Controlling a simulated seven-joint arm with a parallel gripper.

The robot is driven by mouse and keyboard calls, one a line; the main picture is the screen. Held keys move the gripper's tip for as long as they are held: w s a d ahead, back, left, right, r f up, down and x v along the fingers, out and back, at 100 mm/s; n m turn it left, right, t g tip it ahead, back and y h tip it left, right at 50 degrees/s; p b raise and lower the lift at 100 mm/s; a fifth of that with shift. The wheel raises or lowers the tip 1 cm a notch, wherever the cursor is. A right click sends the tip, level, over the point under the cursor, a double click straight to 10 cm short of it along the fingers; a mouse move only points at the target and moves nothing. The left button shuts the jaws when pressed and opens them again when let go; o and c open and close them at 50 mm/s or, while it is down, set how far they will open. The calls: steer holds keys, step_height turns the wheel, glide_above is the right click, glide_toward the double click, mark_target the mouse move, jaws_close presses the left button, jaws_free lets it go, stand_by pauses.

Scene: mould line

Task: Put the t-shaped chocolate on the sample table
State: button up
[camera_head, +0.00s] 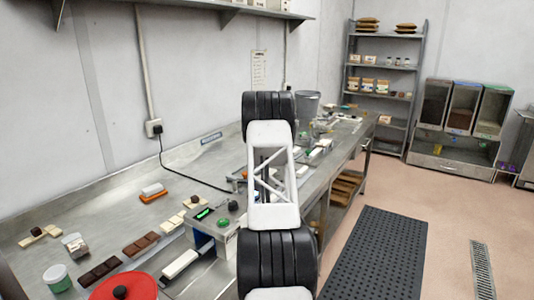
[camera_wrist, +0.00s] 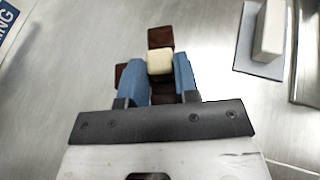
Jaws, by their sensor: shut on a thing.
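My gripper (camera_wrist: 159,82), with two blue fingers, is shut on a chocolate piece in the wrist view. A cream cube (camera_wrist: 160,62) sits between the fingertips. Dark brown cubes (camera_wrist: 160,38) show beyond it, to the left and below, and they appear to be one piece with it, the t-shaped chocolate. The fingers hide part of its shape. A brushed steel surface lies beneath; I cannot tell whether the piece touches it. In the head view my arm hides the gripper and the held piece. I cannot tell which surface is the sample table.
In the wrist view a pale block (camera_wrist: 270,32) on a grey plate stands at the right.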

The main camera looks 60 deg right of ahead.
steer(key=shift+f, duration=1.85)
steer(key=o, duration=1)
steer(key=shift+f, duration=0.1)
steer(key=shift+c, duration=0.2)
steer(key=shift+s+a+r, duration=0.15)
steer(key=shift+a+r, duration=0.25)
steer(key=shift+a, duration=0.05)
steer(key=shift+v, duration=5.45)
